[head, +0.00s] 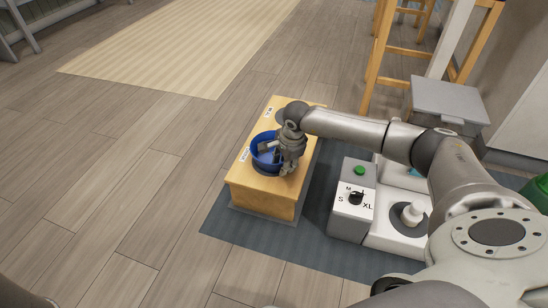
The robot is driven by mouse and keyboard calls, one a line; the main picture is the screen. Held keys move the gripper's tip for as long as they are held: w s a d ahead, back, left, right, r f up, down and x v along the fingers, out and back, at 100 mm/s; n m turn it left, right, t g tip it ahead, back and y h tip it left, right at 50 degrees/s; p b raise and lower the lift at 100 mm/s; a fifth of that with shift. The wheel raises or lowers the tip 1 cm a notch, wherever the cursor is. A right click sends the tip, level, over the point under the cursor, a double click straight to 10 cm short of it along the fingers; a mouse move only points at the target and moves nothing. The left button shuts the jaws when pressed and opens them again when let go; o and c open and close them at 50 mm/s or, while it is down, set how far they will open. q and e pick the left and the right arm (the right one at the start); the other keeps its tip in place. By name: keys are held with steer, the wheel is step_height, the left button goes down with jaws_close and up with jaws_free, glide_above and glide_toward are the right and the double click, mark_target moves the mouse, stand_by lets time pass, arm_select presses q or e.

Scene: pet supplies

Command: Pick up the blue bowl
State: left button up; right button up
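The blue bowl (262,150) sits in the top of a light wooden stand (262,199). My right gripper (277,160) reaches in from the right and is at the bowl's right side, with its fingers over the bowl's inside and rim. The gripper covers the right part of the bowl. The fingers are too small and overlapped to tell whether they are open, shut or touching the rim. My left gripper is not in the head view.
The stand is on a dark grey mat (230,222). A white and grey machine (352,205) with a green button and an S, M, XL dial stands to its right. A wooden stool (373,75) is behind. The floor at left is clear, with a beige rug (185,45).

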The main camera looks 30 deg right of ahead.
jaws_close()
steer(key=shift+r, duration=0.2)
stand_by(0.3)
